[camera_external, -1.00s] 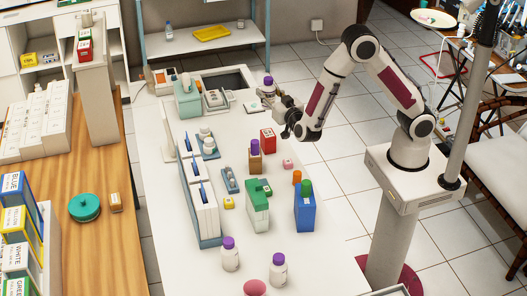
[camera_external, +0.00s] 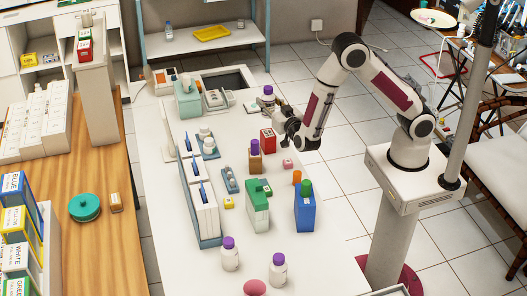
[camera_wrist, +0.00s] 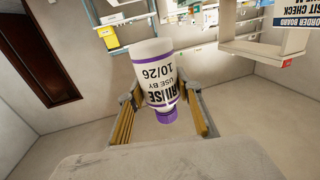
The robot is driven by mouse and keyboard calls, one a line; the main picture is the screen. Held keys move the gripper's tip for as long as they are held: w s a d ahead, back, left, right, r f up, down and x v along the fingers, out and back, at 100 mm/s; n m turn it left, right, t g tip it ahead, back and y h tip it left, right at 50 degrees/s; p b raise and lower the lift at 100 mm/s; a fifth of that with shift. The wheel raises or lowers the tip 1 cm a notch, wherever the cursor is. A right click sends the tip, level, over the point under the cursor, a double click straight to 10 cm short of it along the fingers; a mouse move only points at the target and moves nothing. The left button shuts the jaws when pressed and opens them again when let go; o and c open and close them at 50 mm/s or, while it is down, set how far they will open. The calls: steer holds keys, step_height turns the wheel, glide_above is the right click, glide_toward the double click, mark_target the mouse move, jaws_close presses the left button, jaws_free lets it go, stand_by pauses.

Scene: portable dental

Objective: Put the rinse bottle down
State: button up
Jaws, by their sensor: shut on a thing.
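The rinse bottle (camera_external: 267,99) is white with a purple cap and is upright at the far end of the white table, beside the grey-green machines. My gripper (camera_external: 277,112) is shut on it from the right. In the wrist view the bottle (camera_wrist: 155,70) stands between the two finger pads of my gripper (camera_wrist: 165,112), its label reading "RINSE USE BY 10/26" upside down and its purple cap toward the bottom. The external view does not clearly show whether the bottle's base touches the surface.
A pale flat pad (camera_external: 252,107) lies near the bottle. A red box (camera_external: 267,140) and a brown purple-capped bottle (camera_external: 255,158) stand nearer the camera. Two similar white bottles (camera_external: 230,257) stand at the near end. The table's right edge is close to my gripper.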

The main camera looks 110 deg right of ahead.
steer(key=shift+f, duration=1.85)
steer(key=shift+f, duration=2.1)
steer(key=shift+f, duration=0.15)
steer(key=o, duration=1.2)
